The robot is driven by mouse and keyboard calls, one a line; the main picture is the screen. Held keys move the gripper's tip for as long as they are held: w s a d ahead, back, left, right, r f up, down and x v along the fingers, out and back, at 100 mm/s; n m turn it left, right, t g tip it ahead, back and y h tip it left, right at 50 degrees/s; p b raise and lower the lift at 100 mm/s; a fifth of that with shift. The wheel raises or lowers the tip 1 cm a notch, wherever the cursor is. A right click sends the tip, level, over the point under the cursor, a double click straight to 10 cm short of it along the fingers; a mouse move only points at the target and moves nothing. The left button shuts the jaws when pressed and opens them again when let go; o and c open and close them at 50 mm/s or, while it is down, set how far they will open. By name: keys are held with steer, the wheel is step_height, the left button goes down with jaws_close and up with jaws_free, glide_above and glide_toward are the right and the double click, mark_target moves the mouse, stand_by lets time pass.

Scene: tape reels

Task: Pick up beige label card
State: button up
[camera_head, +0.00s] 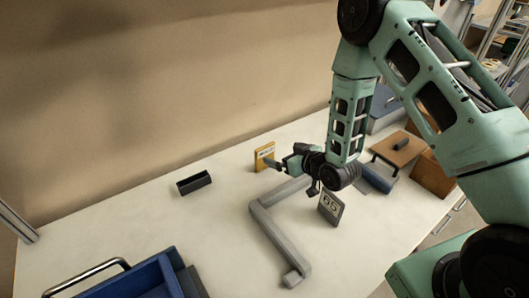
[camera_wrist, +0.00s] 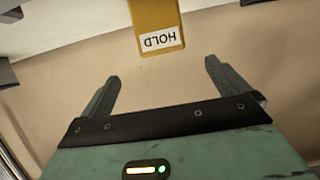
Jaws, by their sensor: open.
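A mustard-yellow card (camera_head: 264,153) with a white label stands upright on the white table, near the back wall. I see no clearly beige card; this is the closest match. In the wrist view the yellow card (camera_wrist: 157,14) is at the top centre, its label reading "HOLD" upside down. My gripper (camera_head: 277,163) is just right of the card in the head view. In the wrist view my gripper (camera_wrist: 161,72) is open, with nothing between its fingers; the card appears ahead of the fingertips. Whether they touch is not clear.
A dark card marked "65" (camera_head: 331,207) stands right of a grey angled bar (camera_head: 272,232). A small black open box (camera_head: 194,183) lies left. A blue bin (camera_head: 150,278) is front left. Brown boxes (camera_head: 432,175) stand at right. The table's left middle is clear.

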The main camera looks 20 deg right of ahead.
mark_target(266, 146)
steer(key=p+x, duration=0.1)
steer(key=x, duration=0.4)
steer(key=shift+w+a+p, duration=0.1)
steer(key=shift+w+p, duration=0.1)
steer(key=shift+p, duration=0.2)
steer(key=p+x, duration=0.2)
steer(key=x, duration=0.1)
steer(key=p+x, duration=0.1)
steer(key=shift+w+a+r, duration=0.2)
steer(key=shift+a+r, duration=0.05)
steer(key=shift+a, duration=0.05)
steer(key=shift+w+a+f, duration=0.1)
steer(key=shift+w+f, duration=0.2)
steer(key=shift+w, duration=0.1)
steer(key=c, duration=1.3)
